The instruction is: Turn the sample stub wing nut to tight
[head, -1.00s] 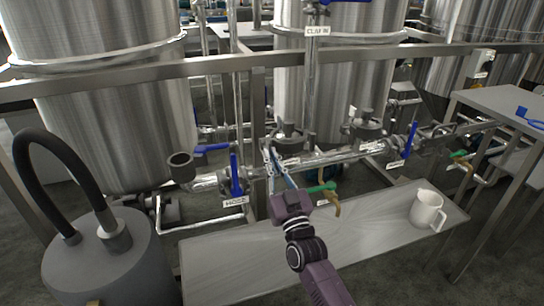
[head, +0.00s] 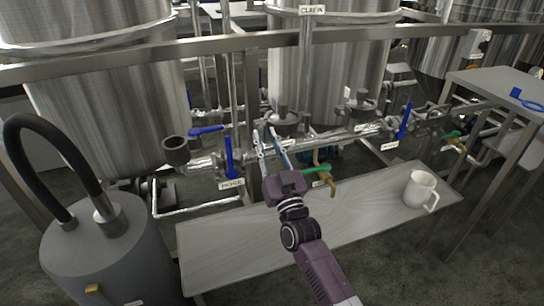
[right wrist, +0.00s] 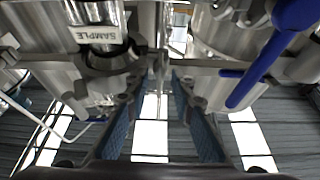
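My right gripper (head: 269,143) reaches from the front to the pipe manifold, left of the green-handled valve (head: 316,169). In the right wrist view (right wrist: 161,118) its two blue-padded fingers stand apart with a clear gap between them. A narrow bright metal piece (right wrist: 160,70) shows beyond the fingertips, roughly in line with the gap; I cannot tell whether it is the wing nut or how it is turned. A SAMPLE label (right wrist: 96,35) sits upside down on the metal fitting at upper left. My left gripper is not in view.
A blue valve handle (right wrist: 262,62) stands close to the right finger. In the head view, a HOSE label (head: 231,184) and blue handle (head: 229,158) are left of my gripper. A white mug (head: 420,190) stands on the steel shelf (head: 215,250). A grey canister (head: 105,250) is at left.

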